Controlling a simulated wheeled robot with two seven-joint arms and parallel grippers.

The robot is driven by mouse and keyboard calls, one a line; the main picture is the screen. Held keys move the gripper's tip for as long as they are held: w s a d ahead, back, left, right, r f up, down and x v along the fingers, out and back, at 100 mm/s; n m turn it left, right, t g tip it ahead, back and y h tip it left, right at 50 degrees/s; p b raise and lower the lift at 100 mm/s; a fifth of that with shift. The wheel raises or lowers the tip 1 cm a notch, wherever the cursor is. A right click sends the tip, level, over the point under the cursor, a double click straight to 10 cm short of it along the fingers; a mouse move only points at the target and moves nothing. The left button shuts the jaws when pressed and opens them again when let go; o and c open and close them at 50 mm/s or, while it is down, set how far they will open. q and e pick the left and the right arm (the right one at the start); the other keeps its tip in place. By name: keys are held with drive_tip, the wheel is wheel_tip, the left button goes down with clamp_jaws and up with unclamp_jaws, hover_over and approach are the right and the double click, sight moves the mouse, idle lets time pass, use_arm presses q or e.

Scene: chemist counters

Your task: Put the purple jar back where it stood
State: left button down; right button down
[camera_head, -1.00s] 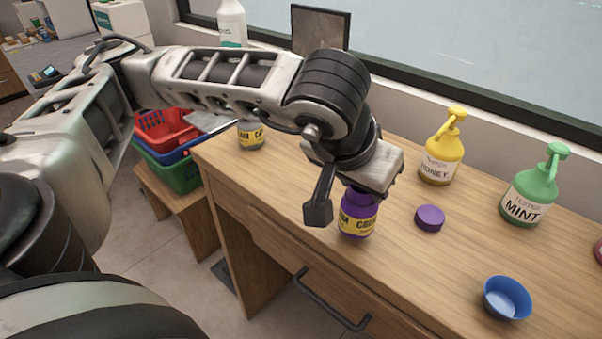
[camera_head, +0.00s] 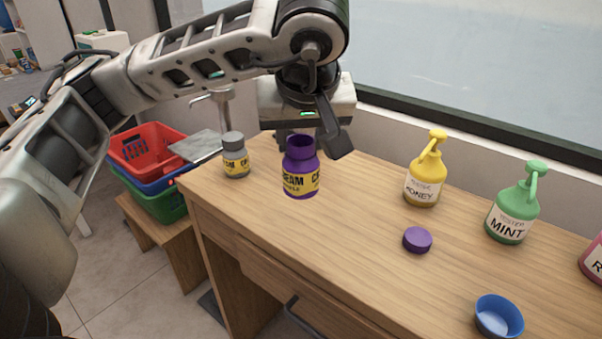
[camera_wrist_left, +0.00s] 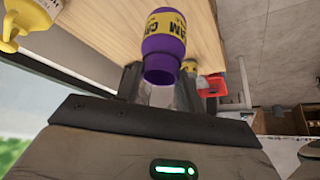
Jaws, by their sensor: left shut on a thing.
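The purple jar (camera_head: 300,172) has a yellow label and an open, lidless mouth. My left gripper (camera_head: 308,140) is shut on it from behind and holds it upright, seemingly above the left part of the counter. In the left wrist view the purple jar (camera_wrist_left: 165,48) sits between the fingers of my left gripper (camera_wrist_left: 158,88). A purple lid (camera_head: 417,240) lies on the counter to the right. My right gripper is not in view.
A grey jar (camera_head: 235,158) stands at the counter's left end, left of the purple jar. Yellow (camera_head: 422,180) and green (camera_head: 512,215) pump bottles stand along the back. A blue bowl (camera_head: 497,318) is front right. Stacked baskets (camera_head: 145,155) are left. The counter's middle (camera_head: 345,225) is bare.

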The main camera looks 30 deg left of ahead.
use_arm(q)
drive_tip(key=w+p+x, duration=0.1)
drive_tip(key=p+x, duration=0.1)
drive_tip(key=x, duration=0.9)
drive_tip(key=shift+w, duration=0.2)
drive_tip(key=shift+a+f, duration=0.1)
drive_tip(key=shift+f, duration=0.15)
drive_tip(key=c, duration=0.9)
unclamp_jaws()
drive_tip(key=shift+r, duration=0.1)
drive_tip(key=b+v, duration=0.1)
drive_tip(key=v, duration=1.1)
